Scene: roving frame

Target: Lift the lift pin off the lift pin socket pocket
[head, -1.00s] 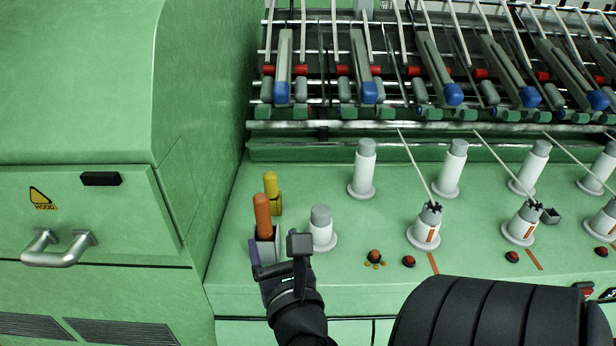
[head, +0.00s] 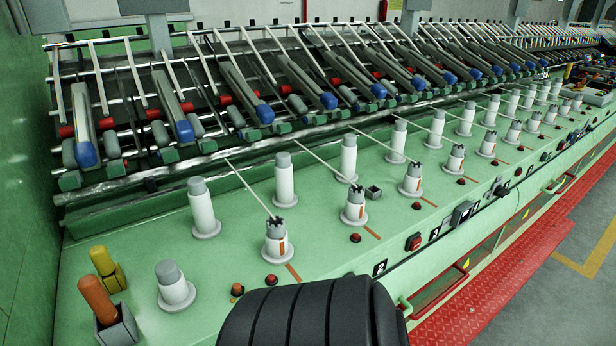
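An orange pin (head: 97,298) stands upright, leaning slightly, in a grey socket pocket (head: 122,330) at the lower left of the green machine deck. A yellow pin (head: 101,260) stands in a yellow socket (head: 119,278) just behind it. I cannot tell from the picture which of the two is the lift pin. Neither of my grippers is in view. A black ribbed part, probably of my own arm, fills the bottom middle.
A short white spindle (head: 176,292) with a grey top stands right of the pins. More spindles run in rows along the green deck (head: 240,262). A small red button (head: 271,280) sits near the front edge. Rollers and bars rise behind. Red floor grating (head: 500,285) lies at right.

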